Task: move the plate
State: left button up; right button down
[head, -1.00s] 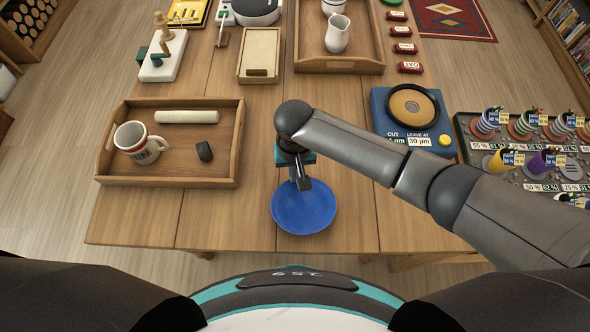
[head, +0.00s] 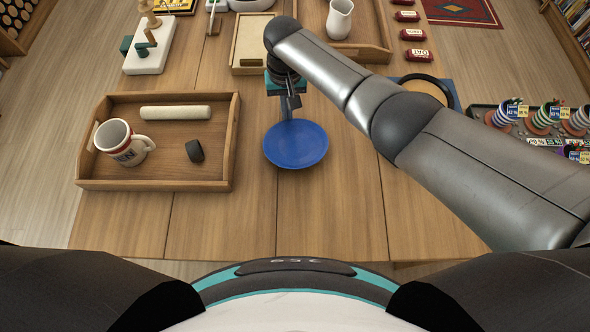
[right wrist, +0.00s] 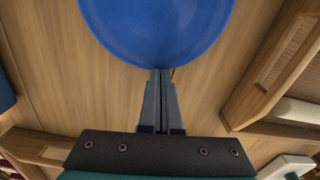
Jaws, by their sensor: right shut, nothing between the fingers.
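The blue plate (head: 297,150) lies on the wooden table, right of the wooden tray. Its blue face also fills the top middle of the right wrist view (right wrist: 157,25). My right gripper (head: 288,114) is at the plate's far rim, with its fingers pointing down. In the right wrist view its two fingers (right wrist: 160,76) are together with nothing between them, and their tips meet the plate's edge in the picture. I cannot tell whether they touch it. My left gripper is not in view.
The wooden tray (head: 228,150) on the left holds a mug (head: 125,145), a pale roll (head: 175,112) and a dark block (head: 195,151). Another tray (head: 375,52) with a white jug (head: 339,18) stands behind. The table front (head: 330,220) is clear.

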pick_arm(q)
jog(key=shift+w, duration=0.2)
pick_arm(e)
jog(key=shift+s, duration=0.1)
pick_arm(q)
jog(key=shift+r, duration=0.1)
pick_arm(e)
jog(key=shift+r+p, duration=0.85)
jog(key=shift+p, duration=0.15)
pick_arm(q)
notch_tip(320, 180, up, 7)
jog(key=p, duration=0.5)
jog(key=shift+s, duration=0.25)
pick_arm(e)
notch_tip(320, 180, up, 14)
jog(key=shift+r, duration=0.25)
